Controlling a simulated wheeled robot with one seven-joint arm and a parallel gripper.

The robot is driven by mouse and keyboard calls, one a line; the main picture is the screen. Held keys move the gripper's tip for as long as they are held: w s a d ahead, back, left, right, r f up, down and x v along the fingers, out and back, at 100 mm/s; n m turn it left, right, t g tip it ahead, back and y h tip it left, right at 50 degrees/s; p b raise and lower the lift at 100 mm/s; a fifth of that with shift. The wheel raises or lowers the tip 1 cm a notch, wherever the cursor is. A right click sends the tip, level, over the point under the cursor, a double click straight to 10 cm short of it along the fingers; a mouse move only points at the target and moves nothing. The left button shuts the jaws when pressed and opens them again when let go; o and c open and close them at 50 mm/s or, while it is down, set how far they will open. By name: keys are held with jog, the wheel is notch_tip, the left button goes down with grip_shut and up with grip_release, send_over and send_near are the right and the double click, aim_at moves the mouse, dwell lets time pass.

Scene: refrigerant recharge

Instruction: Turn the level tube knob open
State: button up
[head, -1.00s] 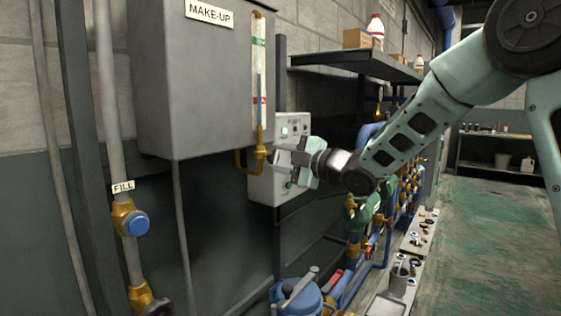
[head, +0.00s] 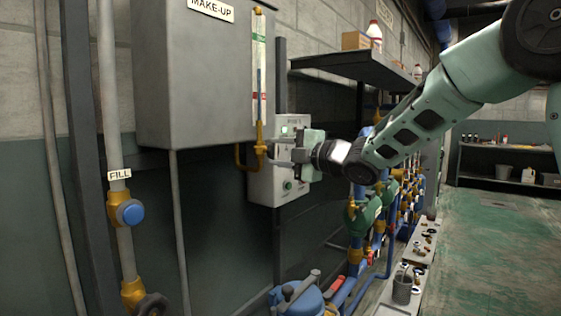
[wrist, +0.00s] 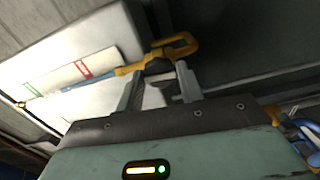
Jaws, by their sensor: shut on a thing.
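The level tube (head: 259,75) stands upright on the front of the grey make-up tank, with a brass valve (head: 260,140) at its lower end. In the wrist view the tube (wrist: 85,78) runs in from the left to the brass fitting (wrist: 175,50). My gripper (head: 272,153) reaches the valve from the right. In the wrist view its two fingers (wrist: 160,82) are closed around the small grey level tube knob (wrist: 158,66) beside the brass fitting. The fingers hide part of the knob, so its exact angle is hard to tell.
The make-up tank (head: 195,80) is behind the tube. A control box (head: 285,185) with buttons hangs just behind my gripper. A fill valve with a blue knob (head: 130,212) is at left. A shelf (head: 355,63) and blue pipes are beyond. The green floor (head: 490,240) at right is clear.

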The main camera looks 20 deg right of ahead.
jog(key=o, duration=0.7)
jog(key=shift+d+f, duration=0.1)
jog(key=shift+f, duration=0.15)
jog(key=shift+o, duration=1.3)
jog(key=shift+r, duration=0.2)
jog(key=b+v, duration=0.1)
jog(key=v, duration=0.6)
